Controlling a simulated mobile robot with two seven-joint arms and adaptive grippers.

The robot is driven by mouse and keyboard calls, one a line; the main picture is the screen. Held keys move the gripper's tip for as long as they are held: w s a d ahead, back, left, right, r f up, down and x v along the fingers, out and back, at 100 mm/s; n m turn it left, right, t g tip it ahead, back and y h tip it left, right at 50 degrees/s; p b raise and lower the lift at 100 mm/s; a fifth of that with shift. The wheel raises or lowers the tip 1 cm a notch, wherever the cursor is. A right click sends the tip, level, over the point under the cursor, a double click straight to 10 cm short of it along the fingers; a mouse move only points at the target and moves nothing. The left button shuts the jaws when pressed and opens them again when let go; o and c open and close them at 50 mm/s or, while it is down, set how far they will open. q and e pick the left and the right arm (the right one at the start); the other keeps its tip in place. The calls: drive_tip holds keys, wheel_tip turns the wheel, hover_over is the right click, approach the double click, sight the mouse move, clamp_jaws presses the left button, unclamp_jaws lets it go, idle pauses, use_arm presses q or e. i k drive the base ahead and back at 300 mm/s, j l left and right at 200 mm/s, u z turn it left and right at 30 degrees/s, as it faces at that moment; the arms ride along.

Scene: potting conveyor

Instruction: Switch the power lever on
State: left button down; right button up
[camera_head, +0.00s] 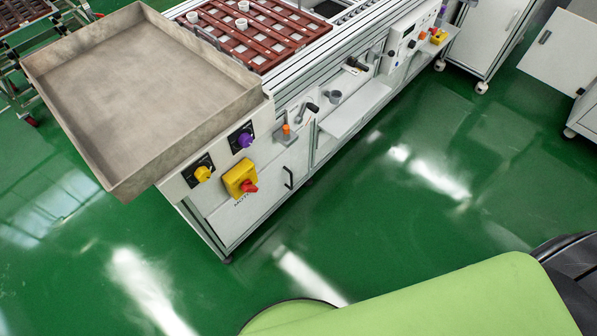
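Several controls sit on the front panel of the conveyor's white frame, and I cannot tell for certain which one is the power lever. An orange-tipped lever (286,129) stands on a small grey plate. A black-handled lever (312,107) is to its right. A yellow box (237,178) with a red rotary handle (249,187) is lower left of them, above partly readable lettering. A yellow knob (203,173) and a purple knob (245,140) sit on black plates nearby. Neither of my grippers is in view, and nothing is seen touching the controls.
A large empty metal tray (130,80) juts out at the conveyor's left end, above the panel. A red-brown slatted rack (262,35) holds white pots. A white shelf (352,110) sticks out to the right. The green floor (370,200) in front is clear.

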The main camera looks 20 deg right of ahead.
sight(248, 185)
drive_tip(key=l, duration=1.95)
drive_tip(key=i+u, duration=0.05)
